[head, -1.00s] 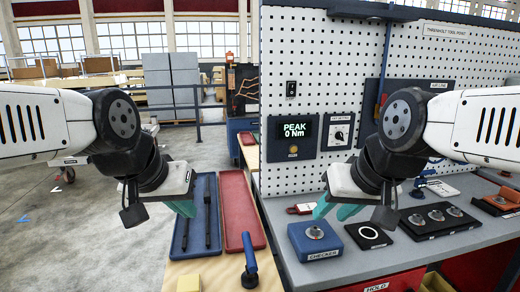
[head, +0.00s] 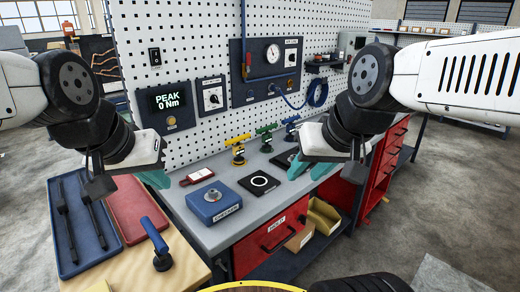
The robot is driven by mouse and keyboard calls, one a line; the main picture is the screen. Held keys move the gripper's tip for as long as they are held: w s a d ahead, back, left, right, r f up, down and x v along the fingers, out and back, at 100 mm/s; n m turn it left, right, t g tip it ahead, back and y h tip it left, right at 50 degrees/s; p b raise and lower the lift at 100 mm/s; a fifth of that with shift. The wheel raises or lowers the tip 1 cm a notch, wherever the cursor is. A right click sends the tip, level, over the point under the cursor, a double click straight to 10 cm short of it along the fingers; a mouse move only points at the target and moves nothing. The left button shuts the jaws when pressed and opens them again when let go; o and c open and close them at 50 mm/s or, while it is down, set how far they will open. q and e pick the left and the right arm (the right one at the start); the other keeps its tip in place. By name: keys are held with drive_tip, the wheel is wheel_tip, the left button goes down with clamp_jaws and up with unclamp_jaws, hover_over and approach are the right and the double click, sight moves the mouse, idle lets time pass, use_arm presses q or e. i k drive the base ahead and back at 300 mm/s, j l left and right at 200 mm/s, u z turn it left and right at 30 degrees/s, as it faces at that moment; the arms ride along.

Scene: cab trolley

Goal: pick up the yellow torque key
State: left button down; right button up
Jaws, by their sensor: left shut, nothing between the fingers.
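The yellow torque key (head: 238,149) stands upright on the grey bench top, close to the pegboard. A green key (head: 265,138) and a blue key (head: 291,129) stand in a row to its right. My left gripper (head: 155,180) is shut and empty, left of the yellow key, near the blue checker box (head: 213,201). My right gripper (head: 322,171) is right of the yellow key, in front of the bench's right part. Its teal fingers are partly hidden by its body, and I cannot tell if they are open. Both grippers are apart from the keys.
A red-and-white tag (head: 197,176) and a black ring plate (head: 259,183) lie on the bench (head: 232,229). A blue tray (head: 66,262) and a red tray (head: 128,222) lie on the wooden table at left, with a blue-handled tool (head: 157,243). Red drawers (head: 270,240) are below.

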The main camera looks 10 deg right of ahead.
sight(238, 150)
drive_tip(key=k, duration=0.2)
drive_tip(key=k+u, duration=0.25)
drive_tip(key=u, duration=0.2)
drive_tip(key=k+j+u, duration=0.15)
drive_tip(key=u, duration=0.3)
drive_tip(key=i+l+u, duration=0.1)
drive_tip(key=l+u, duration=1.1)
drive_tip(key=k+l, duration=0.1)
drive_tip(key=l, duration=0.95)
drive_tip(key=k+l, duration=0.1)
drive_tip(key=l, duration=0.95)
